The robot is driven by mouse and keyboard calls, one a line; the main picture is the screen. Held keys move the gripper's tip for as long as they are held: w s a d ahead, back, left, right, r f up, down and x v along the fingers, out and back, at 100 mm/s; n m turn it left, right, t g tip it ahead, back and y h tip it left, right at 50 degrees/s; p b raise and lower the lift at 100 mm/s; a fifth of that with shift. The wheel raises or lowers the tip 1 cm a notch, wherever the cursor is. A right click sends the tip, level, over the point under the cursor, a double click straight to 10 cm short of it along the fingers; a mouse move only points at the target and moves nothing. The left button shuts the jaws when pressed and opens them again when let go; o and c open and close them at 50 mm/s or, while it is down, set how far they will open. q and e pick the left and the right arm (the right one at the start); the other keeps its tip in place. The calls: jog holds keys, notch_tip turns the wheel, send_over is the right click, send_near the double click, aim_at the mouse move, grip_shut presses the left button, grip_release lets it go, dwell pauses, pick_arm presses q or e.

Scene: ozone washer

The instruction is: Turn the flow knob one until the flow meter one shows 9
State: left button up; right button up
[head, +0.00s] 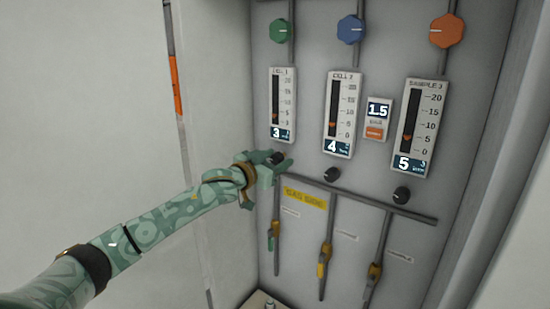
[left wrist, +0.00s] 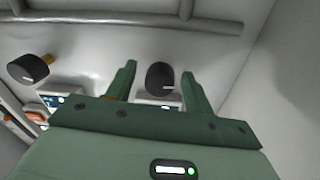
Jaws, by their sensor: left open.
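Flow meter one (head: 282,105) is the leftmost gauge in the head view, and its display reads 3. Flow knob one (head: 277,158) is the black knob just below it, partly covered by my left gripper (head: 280,162). In the left wrist view, the dark knob (left wrist: 160,77) shows between the two green fingers of my left gripper (left wrist: 160,85). The fingers are open, one on each side of the knob, with visible gaps to both. My right gripper is not in view.
Flow meter two (head: 341,115) reads 4 and flow meter three (head: 415,125) reads 5. Their black knobs (head: 332,174) and (head: 402,195) sit to the right. Pipes and yellow-handled valves (head: 325,262) are below. Green, blue and orange knobs (head: 281,30) are above.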

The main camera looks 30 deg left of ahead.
pick_arm(q)
jog(key=c, duration=1)
jog(key=m, duration=0.4)
jog(key=shift+m, duration=0.4)
jog(key=m, duration=0.3)
jog(key=shift+m, duration=0.3)
jog(key=m, duration=0.4)
jog(key=shift+d+f+m+y, duration=0.1)
jog(key=shift+m+y, duration=0.2)
jog(key=shift+m, duration=1.7)
